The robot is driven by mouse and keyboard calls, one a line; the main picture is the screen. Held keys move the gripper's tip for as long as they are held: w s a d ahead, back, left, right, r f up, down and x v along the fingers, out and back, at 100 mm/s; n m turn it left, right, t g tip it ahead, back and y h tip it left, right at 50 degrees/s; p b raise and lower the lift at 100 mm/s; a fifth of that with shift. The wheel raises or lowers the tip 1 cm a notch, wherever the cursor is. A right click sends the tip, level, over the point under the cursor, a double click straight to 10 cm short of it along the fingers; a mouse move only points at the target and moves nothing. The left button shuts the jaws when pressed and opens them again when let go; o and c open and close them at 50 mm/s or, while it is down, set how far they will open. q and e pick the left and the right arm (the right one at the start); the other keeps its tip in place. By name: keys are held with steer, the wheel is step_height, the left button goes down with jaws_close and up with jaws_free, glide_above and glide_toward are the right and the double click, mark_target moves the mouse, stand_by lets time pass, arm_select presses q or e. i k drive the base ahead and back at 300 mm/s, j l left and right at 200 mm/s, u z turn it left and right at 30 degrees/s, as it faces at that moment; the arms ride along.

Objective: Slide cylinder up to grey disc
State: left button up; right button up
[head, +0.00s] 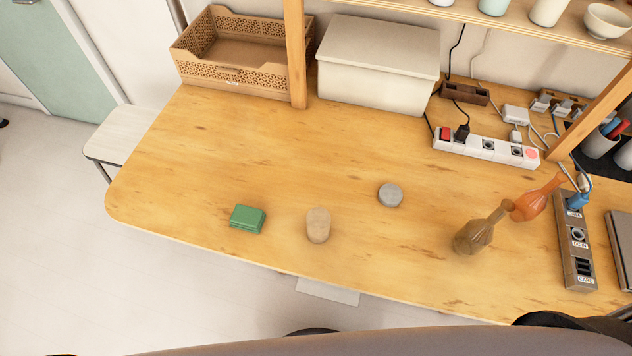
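A tan cylinder (318,226) stands upright on the wooden table (200,150), near its front edge. A grey disc (390,195) lies flat on the table to the right of the cylinder and a little farther back. There is a clear gap of bare wood between the two. Neither of my grippers shows in the head view, so nothing is seen touching the cylinder or the disc.
A green block (247,219) lies left of the cylinder. A brown vase (480,234) and an orange vase (538,198) are to the right. A white box (378,68), a brown crate (235,78) and a power strip (486,147) line the back.

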mark_target(318, 219)
steer(key=u, duration=0.6)
steer(key=k+l+u, duration=0.2)
steer(key=u, duration=0.25)
steer(key=k+l+u, duration=0.25)
steer(key=u, duration=0.25)
steer(key=k+l+u, duration=0.15)
steer(key=k+u, duration=0.15)
steer(key=u, duration=0.15)
steer(key=k+u, duration=0.2)
steer(key=k, duration=0.7)
